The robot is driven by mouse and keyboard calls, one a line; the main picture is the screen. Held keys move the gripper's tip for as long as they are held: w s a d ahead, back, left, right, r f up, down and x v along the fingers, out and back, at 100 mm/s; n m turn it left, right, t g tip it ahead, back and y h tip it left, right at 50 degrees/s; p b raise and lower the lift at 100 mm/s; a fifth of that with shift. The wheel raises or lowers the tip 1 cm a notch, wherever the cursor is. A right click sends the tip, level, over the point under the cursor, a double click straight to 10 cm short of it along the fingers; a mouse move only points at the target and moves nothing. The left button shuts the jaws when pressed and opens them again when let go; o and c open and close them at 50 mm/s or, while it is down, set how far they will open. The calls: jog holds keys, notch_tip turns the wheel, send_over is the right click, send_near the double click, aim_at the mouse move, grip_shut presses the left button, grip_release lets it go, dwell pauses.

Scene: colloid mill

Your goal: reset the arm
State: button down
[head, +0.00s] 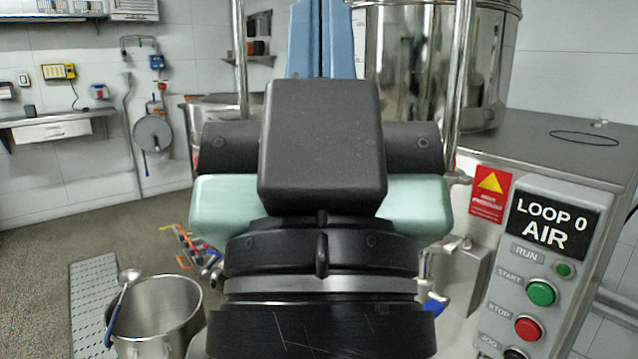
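My gripper (322,145) fills the middle of the head view, seen from behind at close range. A black block, dark side bars and a pale green body show above the black wrist rings. Its fingertips are hidden, so I cannot tell whether it is open or shut, or whether it holds anything. The rest of my arm is mostly out of view below.
A control panel (545,255) reading "LOOP 0 AIR" stands close on the right, with green and red buttons. A steel tank (440,60) stands behind. A steel pot (158,312) with a ladle (122,290) is at lower left. Open floor (45,245) lies left.

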notch_tip(320, 180, up, 34)
jog(key=p, duration=3.2)
jog(key=shift+a, duration=0.1)
